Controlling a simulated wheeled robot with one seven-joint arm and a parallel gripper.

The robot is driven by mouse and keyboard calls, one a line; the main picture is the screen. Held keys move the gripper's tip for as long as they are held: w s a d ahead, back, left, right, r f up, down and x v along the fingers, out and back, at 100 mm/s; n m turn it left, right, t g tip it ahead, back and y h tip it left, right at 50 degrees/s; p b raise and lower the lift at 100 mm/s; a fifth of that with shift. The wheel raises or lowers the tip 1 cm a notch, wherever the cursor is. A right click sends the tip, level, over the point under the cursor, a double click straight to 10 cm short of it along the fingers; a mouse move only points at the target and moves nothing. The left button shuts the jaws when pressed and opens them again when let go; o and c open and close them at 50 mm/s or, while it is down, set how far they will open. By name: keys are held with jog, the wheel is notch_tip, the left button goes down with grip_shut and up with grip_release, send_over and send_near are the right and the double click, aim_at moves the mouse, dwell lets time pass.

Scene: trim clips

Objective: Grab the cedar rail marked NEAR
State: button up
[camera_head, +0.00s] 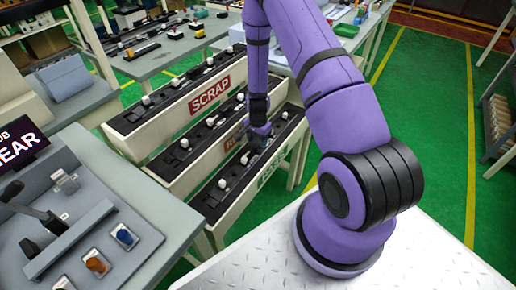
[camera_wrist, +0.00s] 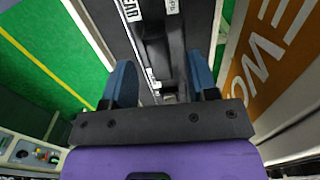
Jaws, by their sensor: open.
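I cannot pick out a cedar-coloured rail or a label reading NEAR on one. My gripper (camera_head: 259,137) points down over the black top of the front rack (camera_head: 226,190). In the wrist view my gripper (camera_wrist: 163,82) is open, with its two blue fingers apart. Dark parts (camera_wrist: 158,45) of the rack top lie below and between the fingers. White labels (camera_wrist: 131,10) with small print sit beyond them, too small to read surely. Whether a finger touches anything, I cannot tell.
Behind stand a rack with a red SCRAP sign (camera_head: 209,95) and one with an orange sign (camera_wrist: 262,65). At left, a grey bench (camera_head: 140,205) holds a lever fixture, coloured pieces and a partly cut-off screen (camera_head: 17,146) ending in "EAR". Green floor lies open at right.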

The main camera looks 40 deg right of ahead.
jog(key=shift+d+f, duration=0.1)
jog(key=shift+f, duration=1.35)
grip_shut()
jog(key=shift+r, duration=0.1)
